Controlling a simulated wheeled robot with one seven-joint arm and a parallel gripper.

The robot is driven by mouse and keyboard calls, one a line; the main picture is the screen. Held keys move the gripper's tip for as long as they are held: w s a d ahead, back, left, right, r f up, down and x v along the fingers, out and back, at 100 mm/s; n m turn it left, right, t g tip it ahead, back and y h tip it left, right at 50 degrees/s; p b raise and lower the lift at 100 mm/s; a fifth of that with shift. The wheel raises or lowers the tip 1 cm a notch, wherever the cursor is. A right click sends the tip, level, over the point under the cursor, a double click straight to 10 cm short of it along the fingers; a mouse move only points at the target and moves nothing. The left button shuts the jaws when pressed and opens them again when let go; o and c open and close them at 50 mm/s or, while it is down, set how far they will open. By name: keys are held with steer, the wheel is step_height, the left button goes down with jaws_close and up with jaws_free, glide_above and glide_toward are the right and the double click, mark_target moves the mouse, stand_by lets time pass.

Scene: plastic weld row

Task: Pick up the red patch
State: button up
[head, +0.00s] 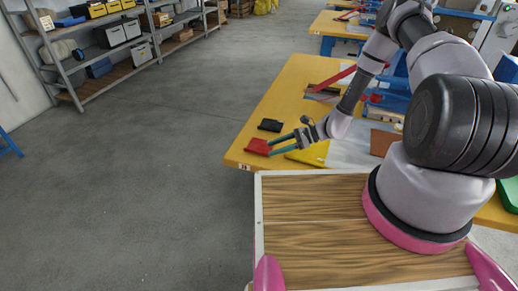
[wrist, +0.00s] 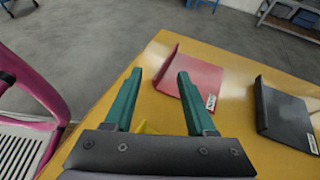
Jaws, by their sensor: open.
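The red patch (head: 258,146) lies flat near the left corner of the yellow table (head: 262,110). In the wrist view the red patch (wrist: 198,80) shows a raised edge on its left and a white label at its near right corner. My gripper (head: 270,147) is open with green fingers. In the wrist view my gripper (wrist: 160,85) is empty between the fingertips, and its right finger overlaps the patch's left part in the picture. I cannot tell whether that finger touches the patch.
A black patch (wrist: 287,110) with a white label lies to the right of the red one; it also shows in the head view (head: 270,125). A yellow piece (head: 310,153) lies under my wrist. Open floor (head: 170,180) is left of the table.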

mark_target(264, 155)
steer(key=x, duration=0.4)
steer(key=shift+w+a+f, duration=0.15)
steer(key=shift+w+a, duration=0.1)
steer(key=shift+a, duration=0.1)
jaws_close()
